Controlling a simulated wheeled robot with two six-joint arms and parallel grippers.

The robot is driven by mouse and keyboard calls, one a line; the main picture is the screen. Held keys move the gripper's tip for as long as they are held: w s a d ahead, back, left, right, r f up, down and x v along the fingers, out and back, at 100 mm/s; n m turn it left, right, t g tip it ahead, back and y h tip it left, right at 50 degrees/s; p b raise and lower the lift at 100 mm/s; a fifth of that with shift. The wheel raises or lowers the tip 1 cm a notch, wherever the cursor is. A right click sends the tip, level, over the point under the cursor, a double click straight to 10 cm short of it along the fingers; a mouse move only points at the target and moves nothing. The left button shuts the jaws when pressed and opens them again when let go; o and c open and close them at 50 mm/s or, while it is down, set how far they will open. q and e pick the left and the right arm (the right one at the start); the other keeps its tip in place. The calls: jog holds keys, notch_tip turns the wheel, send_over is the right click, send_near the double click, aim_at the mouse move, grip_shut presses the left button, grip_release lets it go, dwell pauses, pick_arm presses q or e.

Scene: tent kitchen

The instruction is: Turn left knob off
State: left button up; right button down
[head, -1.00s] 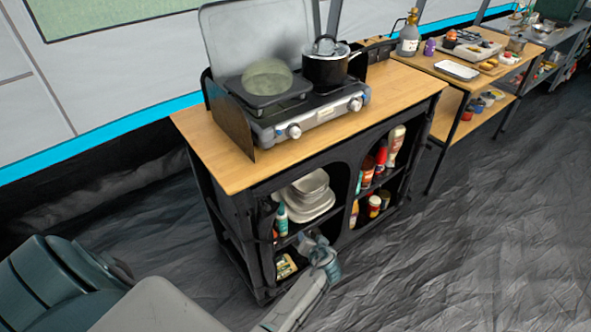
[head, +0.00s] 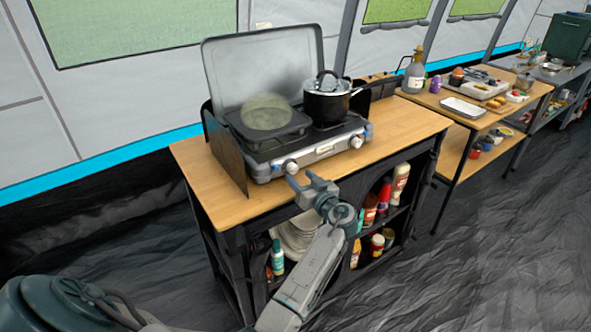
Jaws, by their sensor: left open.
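The camp stove (head: 320,152) stands on the wooden counter with its lid raised. Its left knob (head: 291,167) is a round silver knob at the front left; the angle of its marking is too small to tell. The right knob (head: 357,142) is at the front right. My left gripper (head: 301,180) is open and empty, just in front of and slightly below the left knob. Whether a fingertip touches the knob I cannot tell. My right gripper is out of view.
A black pot (head: 326,103) sits on the right burner. A translucent greenish disc (head: 267,112) shows over the left burner. The counter (head: 215,181) is bare left of the stove. A side table (head: 497,121) with a bottle and trays stands at right.

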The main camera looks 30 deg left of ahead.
aim_at(294, 172)
pick_arm(q)
jog(key=shift+p+x, duration=0.4)
jog(key=shift+x, duration=1.35)
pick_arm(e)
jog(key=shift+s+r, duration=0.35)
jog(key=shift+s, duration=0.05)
pick_arm(q)
jog(key=c, duration=1)
